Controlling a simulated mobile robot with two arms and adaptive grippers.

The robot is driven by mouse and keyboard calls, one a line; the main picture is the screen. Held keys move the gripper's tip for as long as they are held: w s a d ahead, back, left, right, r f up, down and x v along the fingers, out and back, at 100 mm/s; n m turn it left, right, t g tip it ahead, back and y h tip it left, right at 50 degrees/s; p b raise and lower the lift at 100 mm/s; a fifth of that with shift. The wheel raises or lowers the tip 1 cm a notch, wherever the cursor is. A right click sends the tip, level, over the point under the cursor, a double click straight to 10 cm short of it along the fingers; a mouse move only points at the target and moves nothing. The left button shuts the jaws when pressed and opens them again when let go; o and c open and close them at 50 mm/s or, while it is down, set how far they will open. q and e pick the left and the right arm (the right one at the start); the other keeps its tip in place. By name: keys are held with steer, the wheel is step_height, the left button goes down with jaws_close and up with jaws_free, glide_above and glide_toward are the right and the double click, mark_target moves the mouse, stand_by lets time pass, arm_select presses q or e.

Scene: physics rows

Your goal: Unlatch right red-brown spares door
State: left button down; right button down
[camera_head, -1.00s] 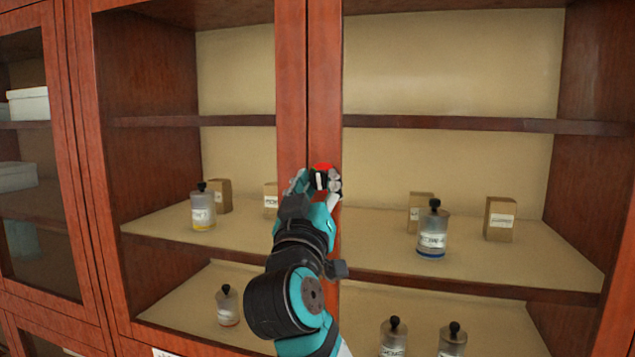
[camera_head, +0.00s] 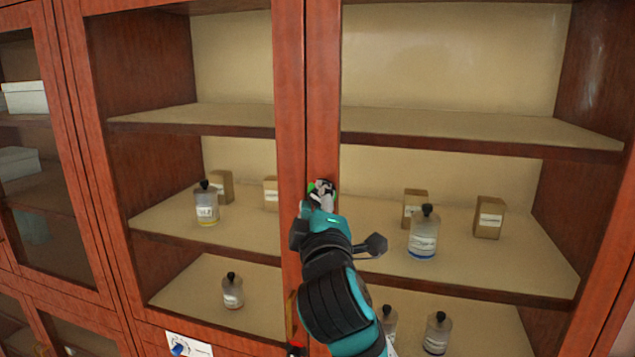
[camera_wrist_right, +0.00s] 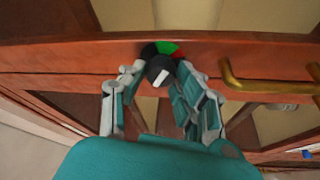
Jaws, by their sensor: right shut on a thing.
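The right red-brown spares door (camera_head: 323,90) is a glazed wooden door whose stile meets the left door's stile (camera_head: 290,90); it looks closed. A round latch knob with a green patch (camera_head: 311,187) sits on the right door's stile. In the wrist view the black knob has a pale bar (camera_wrist_right: 161,78) and green shows behind it. My right gripper (camera_head: 322,188) is shut on the latch knob, its fingers (camera_wrist_right: 158,88) on both sides of it. The fingers hide much of the knob in the head view. My left gripper is not in view.
A brass handle (camera_wrist_right: 268,85) stands out from the door beside the gripper in the wrist view. Behind the doors, shelves hold bottles (camera_head: 423,238) and small boxes (camera_head: 489,218). Another glazed cabinet (camera_head: 75,200) is at left. A red spot (camera_head: 296,349) shows low on the doors.

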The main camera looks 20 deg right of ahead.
steer(key=shift+r+n+g, duration=0.15)
steer(key=shift+n+g, duration=0.15)
steer(key=shift+n, duration=0.6)
steer(key=shift+n+g+y, duration=0.4)
steer(key=shift+n+g, duration=0.3)
steer(key=shift+n, duration=1.1)
steer(key=c, duration=1)
jaws_free()
steer(key=shift+o, duration=0.2)
steer(key=shift+s, duration=0.15)
steer(key=v, duration=1.1)
steer(key=shift+s, duration=0.35)
